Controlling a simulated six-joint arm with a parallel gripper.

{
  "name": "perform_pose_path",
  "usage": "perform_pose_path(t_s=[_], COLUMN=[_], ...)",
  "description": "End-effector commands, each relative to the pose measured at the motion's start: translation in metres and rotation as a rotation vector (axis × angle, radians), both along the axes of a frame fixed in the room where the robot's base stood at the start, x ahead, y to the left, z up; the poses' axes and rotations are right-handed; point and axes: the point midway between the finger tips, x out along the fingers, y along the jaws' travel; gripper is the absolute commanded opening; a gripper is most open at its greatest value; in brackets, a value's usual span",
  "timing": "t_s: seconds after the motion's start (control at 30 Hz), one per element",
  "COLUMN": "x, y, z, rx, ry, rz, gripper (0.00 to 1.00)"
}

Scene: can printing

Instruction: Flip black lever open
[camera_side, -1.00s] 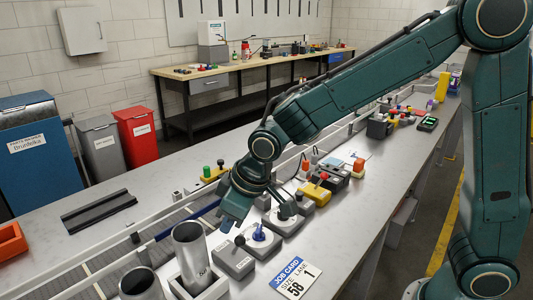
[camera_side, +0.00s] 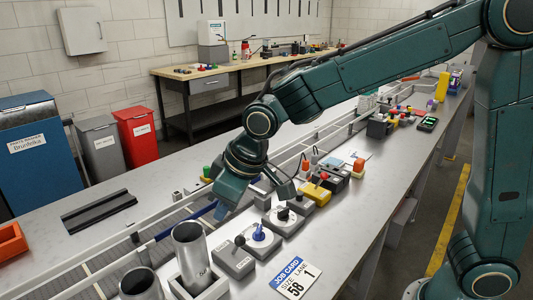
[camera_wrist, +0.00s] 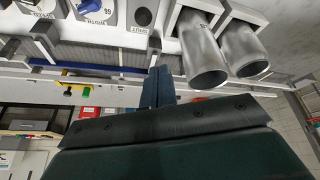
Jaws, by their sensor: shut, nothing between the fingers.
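A black ball-tipped lever (camera_side: 240,240) stands on a small grey box (camera_side: 233,260) at the front of the bench in the side view. My gripper (camera_side: 221,211) is shut and empty. In the side view its fingers point down, behind and above the grey box, apart from the lever. The shut fingers also show in the wrist view (camera_wrist: 160,84), below the lever.
A blue-knob dial (camera_side: 259,235) and a black-knob dial (camera_side: 284,215) stand right of the lever box. A metal can (camera_side: 191,247) stands close on its left. A job card (camera_side: 294,278) lies in front. A conveyor rail (camera_side: 165,234) runs behind.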

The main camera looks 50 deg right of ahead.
Motion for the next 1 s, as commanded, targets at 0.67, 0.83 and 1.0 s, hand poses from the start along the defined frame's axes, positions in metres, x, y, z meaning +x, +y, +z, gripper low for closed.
perform_pose_path(t_s=[0.67,0.83,1.0], x=[-0.053,-0.054,-0.054], y=[-0.009,-0.010,-0.010], z=[0.034,0.034,0.034], rx=[0.000,0.000,0.000], ry=[0.000,0.001,0.000], rz=[0.000,0.000,0.000], gripper=[0.00,0.00,0.00])
